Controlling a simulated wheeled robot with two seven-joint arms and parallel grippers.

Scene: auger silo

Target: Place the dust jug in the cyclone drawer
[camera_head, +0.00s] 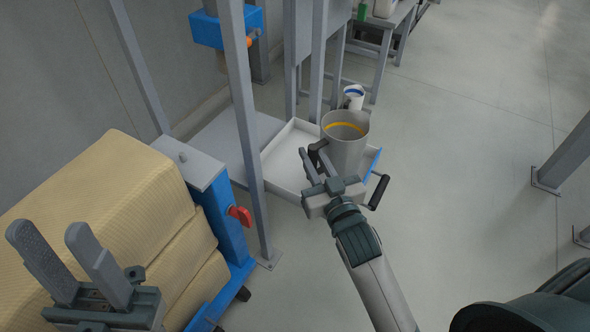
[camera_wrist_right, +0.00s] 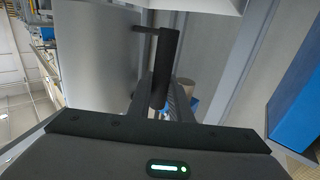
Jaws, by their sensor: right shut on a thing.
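The dust jug (camera_head: 346,150), a tall grey jug with a yellow band inside its rim, is upright over the right part of the cyclone drawer (camera_head: 277,180). The drawer is a pulled-out white tray with a blue front edge and a black pull. I cannot tell whether the jug's base touches the tray floor. My right gripper (camera_head: 314,160) is shut on the jug's black handle, at its near left side. In the right wrist view the jug (camera_wrist_right: 100,50) fills the upper left, with its dark handle (camera_wrist_right: 165,65) between the fingers. My left gripper (camera_head: 69,268) is open and empty.
A smaller white jug (camera_head: 354,101) with a blue band stands just behind the drawer. Grey posts (camera_head: 246,120) rise left of the drawer. Tan stacked sacks (camera_head: 110,205) on a blue frame (camera_head: 225,225) fill the left. The floor at right is mostly clear.

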